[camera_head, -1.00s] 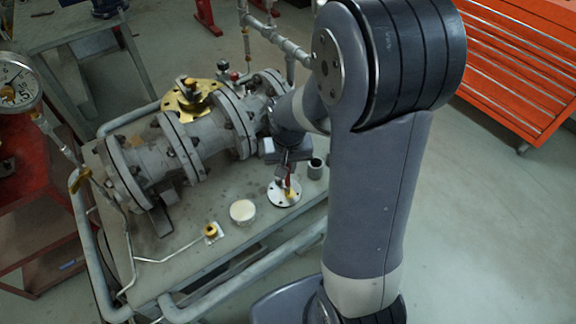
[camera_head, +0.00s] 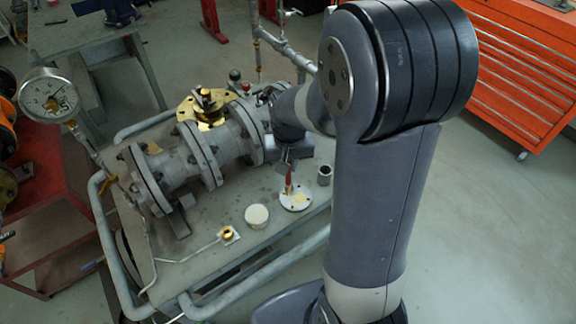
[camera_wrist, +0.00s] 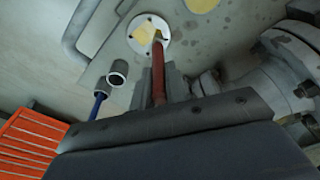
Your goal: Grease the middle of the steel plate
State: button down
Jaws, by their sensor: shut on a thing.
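My gripper (camera_head: 290,164) is shut on the red handle of a brush (camera_head: 289,178). The brush points down at the steel plate (camera_head: 297,208), a round pale disc with small holes that lies on the bench. A pale yellow patch of grease (camera_head: 300,198) shows on the plate's middle. In the wrist view the brush handle (camera_wrist: 158,75) runs up to the plate (camera_wrist: 164,24), and the yellowish bristle end lies over the plate beside the grease patch (camera_wrist: 145,32). I cannot tell whether the bristles touch the plate.
A round tin with a cream top (camera_head: 256,216) stands left of the plate. A small brass fitting (camera_head: 228,233) lies further left. A grey hollow cylinder (camera_head: 324,175) stands right of the plate. The large flanged valve body (camera_head: 190,160) fills the back of the bench.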

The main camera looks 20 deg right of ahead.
jog(key=shift+r+p, duration=0.5)
jog(key=shift+r, duration=0.45)
jog(key=shift+r+p, duration=0.1)
jog(key=shift+p, duration=0.8)
